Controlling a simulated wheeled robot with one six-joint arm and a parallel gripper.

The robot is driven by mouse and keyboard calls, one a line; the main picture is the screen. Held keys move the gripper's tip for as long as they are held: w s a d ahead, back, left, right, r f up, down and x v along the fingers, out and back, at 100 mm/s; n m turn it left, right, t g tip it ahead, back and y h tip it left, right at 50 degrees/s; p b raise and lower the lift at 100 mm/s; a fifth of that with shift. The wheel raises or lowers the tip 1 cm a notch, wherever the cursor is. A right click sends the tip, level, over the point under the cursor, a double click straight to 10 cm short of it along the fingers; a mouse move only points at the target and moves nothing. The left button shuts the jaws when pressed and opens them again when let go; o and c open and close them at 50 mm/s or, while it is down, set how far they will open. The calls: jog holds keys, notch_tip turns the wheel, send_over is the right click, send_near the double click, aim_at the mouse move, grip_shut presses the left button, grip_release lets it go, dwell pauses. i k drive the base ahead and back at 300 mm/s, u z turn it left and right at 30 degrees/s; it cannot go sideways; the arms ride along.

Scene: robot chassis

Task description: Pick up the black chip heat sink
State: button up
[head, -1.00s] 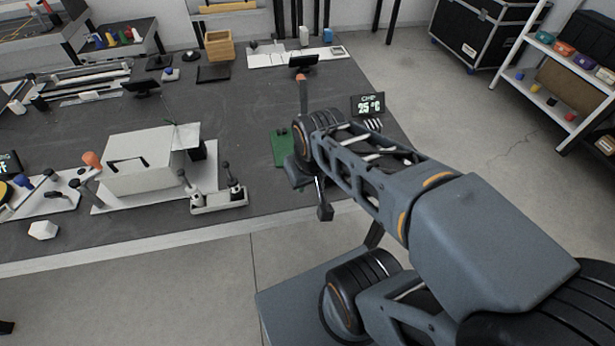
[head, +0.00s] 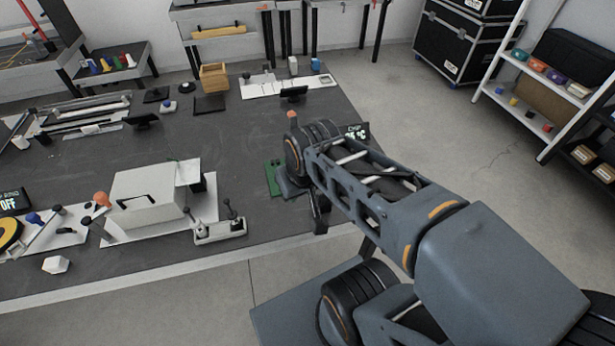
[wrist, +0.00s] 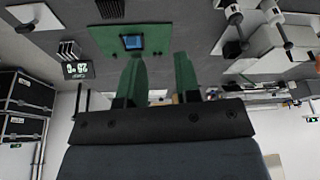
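A black finned block that looks like the black chip heat sink (wrist: 110,8) shows at the top edge of the wrist view, partly cut off. I cannot make it out in the head view. A green circuit board (wrist: 112,40) with a blue-topped chip (wrist: 133,42) lies on the dark table near it; the board also shows in the head view (head: 270,178), partly behind my arm. My gripper (wrist: 157,62) has two green fingers, spread apart with nothing between them. They point toward the board's side, apart from the heat sink. My wrist hides much of this area in the head view.
A pale finned block (wrist: 69,50) stands beside a temperature display (wrist: 78,70) past the board. A white box (head: 147,198) and a lever unit (head: 219,230) stand left of the board. The table middle behind the board is clear.

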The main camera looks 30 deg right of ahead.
aim_at(325, 206)
jog(key=z, duration=2.75)
jog(key=k, duration=1.2)
jog(key=u, duration=2)
